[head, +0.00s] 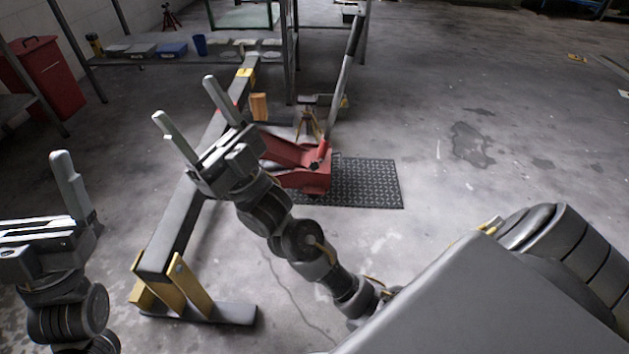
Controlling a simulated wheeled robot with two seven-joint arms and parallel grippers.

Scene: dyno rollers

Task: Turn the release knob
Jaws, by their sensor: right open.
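A red floor jack (300,163) stands on a dark textured mat, with a long dark handle (345,75) slanting up to the right. A small dark part (315,166) sits at the foot of the handle; I cannot tell whether it is the release knob. My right gripper (184,98) is open and empty, its two fingers spread and pointing up-left. In the picture it lies left of the jack and in front of a long grey beam. My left gripper (68,178) is at the left edge, far from the jack; one finger shows clearly, so its opening is unclear.
The long grey beam (175,225) on yellow-braced feet runs between my grippers. The mat (372,184) lies under and right of the jack. A low shelf with a blue box (172,49) stands behind, and a red bin (52,82) at the left.

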